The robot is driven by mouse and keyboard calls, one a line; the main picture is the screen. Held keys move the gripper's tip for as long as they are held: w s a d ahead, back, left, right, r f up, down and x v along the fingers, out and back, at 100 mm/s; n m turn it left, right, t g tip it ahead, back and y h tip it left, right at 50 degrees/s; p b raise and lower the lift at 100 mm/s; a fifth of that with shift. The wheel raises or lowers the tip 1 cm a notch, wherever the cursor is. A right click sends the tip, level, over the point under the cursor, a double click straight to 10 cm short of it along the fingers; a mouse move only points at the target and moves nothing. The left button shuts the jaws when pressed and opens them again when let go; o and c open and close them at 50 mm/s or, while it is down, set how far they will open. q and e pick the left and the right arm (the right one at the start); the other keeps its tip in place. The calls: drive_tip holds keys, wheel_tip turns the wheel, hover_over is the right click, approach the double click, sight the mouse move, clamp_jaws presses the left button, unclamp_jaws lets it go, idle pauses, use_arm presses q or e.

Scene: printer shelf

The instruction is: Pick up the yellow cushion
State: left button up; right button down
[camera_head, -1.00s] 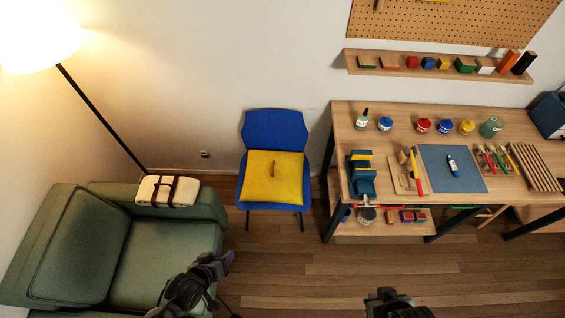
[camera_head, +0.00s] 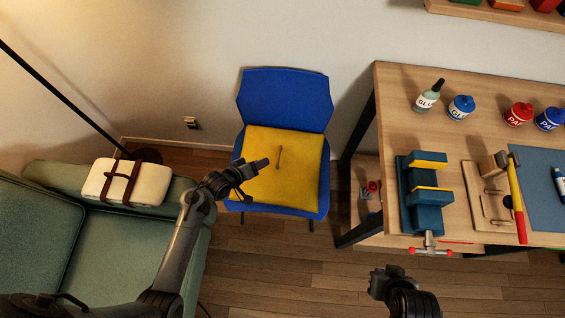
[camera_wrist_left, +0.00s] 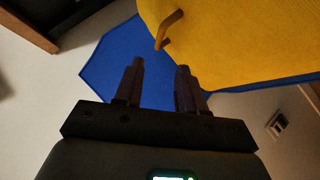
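The yellow cushion (camera_head: 300,180) lies on the seat of a blue chair (camera_head: 285,100). A small brown strap handle (camera_head: 279,157) stands up from its middle. My left gripper (camera_head: 258,182) is over the cushion's left part, left of the handle. In the left wrist view the fingers (camera_wrist_left: 159,68) are apart with nothing between them. There the cushion (camera_wrist_left: 235,40) fills the upper right, and the handle (camera_wrist_left: 168,30) shows just beyond the fingertips. My right gripper (camera_head: 385,280) is at the lower right over the floor, and its opening is unclear.
A green armchair (camera_head: 120,245) with a strapped cream bundle (camera_head: 128,182) stands left of the chair. A workbench (camera_head: 455,100) with a blue vise (camera_head: 425,190), jars and tools stands to the right. Wood floor (camera_head: 290,265) is clear in front.

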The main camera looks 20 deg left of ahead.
sight(279, 154)
use_arm(q)
drive_tip(key=shift+d+f+b, duration=0.3)
drive_tip(key=shift+f+b, duration=0.4)
drive_tip(key=shift+f, duration=0.15)
drive_tip(key=shift+w+f, duration=0.1)
drive_tip(key=shift+w, duration=0.3)
drive_tip(key=x, duration=0.1)
drive_tip(key=b+x, duration=0.1)
drive_tip(key=x, duration=0.1)
drive_tip(key=b+x, duration=0.1)
drive_tip(key=shift+w, duration=0.45)
drive_tip(key=shift+d+b+x, duration=0.15)
drive_tip(key=shift+b+x, duration=0.7)
drive_tip(key=shift+x, duration=0.4)
drive_tip(key=shift+d+b+x, duration=0.1)
drive_tip(key=shift+b+x, duration=0.7)
drive_tip(key=shift+x, duration=0.5)
drive_tip(key=shift+w+d, duration=0.1)
drive_tip(key=shift+w, duration=0.2)
use_arm(e)
wheel_tip(279, 154, down, 8)
drive_tip(key=s, duration=0.1)
drive_tip(key=shift+d+f, duration=0.15)
drive_tip(key=shift+d, duration=0.05)
use_arm(q)
clamp_jaws()
use_arm(e)
drive_tip(key=shift+d, duration=0.1)
